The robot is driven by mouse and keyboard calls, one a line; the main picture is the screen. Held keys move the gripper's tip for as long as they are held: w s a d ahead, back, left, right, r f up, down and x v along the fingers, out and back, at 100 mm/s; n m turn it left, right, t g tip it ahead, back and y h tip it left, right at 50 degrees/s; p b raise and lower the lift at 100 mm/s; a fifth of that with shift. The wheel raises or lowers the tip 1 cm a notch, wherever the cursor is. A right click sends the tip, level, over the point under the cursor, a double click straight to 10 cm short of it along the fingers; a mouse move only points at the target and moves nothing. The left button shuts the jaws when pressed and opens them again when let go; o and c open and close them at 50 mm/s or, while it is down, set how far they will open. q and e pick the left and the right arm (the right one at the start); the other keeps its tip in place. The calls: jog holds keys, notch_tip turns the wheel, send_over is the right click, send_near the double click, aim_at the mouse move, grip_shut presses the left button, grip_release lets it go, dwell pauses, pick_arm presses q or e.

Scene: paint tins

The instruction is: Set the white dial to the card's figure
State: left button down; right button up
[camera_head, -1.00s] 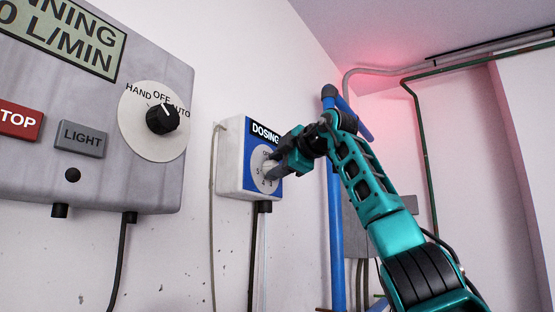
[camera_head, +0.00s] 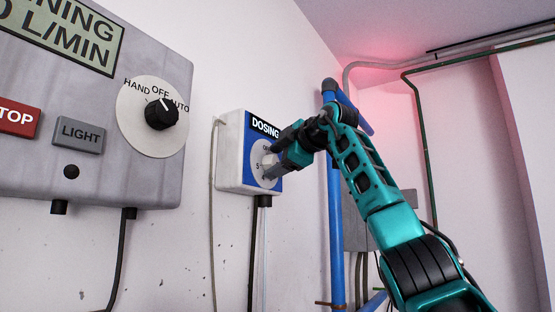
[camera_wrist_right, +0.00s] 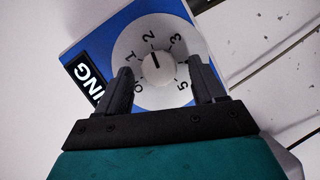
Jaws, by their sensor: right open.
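The white dial (camera_wrist_right: 158,69) is a round white knob on a light grey scale disc, on the blue front of a white box labelled DOSING (camera_head: 233,150). In the wrist view its dark mark points up to the figure 2 (camera_wrist_right: 150,40). The figures 0, 1, 3 and 5 also show; 4 is hidden. My right gripper (camera_head: 270,161) is open at the box front, with one finger on each side of the knob and a gap to each. How deep the fingertips reach is hard to tell. No card is in view. My left gripper is not in view.
A grey panel (camera_head: 100,180) on the left carries a black selector knob (camera_head: 161,114), a red STOP button (camera_head: 16,121) and a grey LIGHT button (camera_head: 78,134). A blue pipe (camera_head: 337,230) stands right of the box, behind my right arm. Cables hang below the box.

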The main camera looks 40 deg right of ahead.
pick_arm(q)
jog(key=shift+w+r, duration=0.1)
pick_arm(e)
jog(key=shift+s+r, duration=0.1)
jog(key=shift+s, duration=0.4)
pick_arm(q)
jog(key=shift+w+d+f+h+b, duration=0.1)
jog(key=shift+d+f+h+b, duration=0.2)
jog(key=shift+b, duration=0.35)
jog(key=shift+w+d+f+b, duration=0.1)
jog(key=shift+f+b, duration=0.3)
jog(key=shift+b, duration=0.2)
pick_arm(e)
jog(key=s+a+r, duration=0.1)
jog(key=s+r, duration=0.1)
jog(key=s, duration=0.9)
jog(key=shift+s, duration=0.35)
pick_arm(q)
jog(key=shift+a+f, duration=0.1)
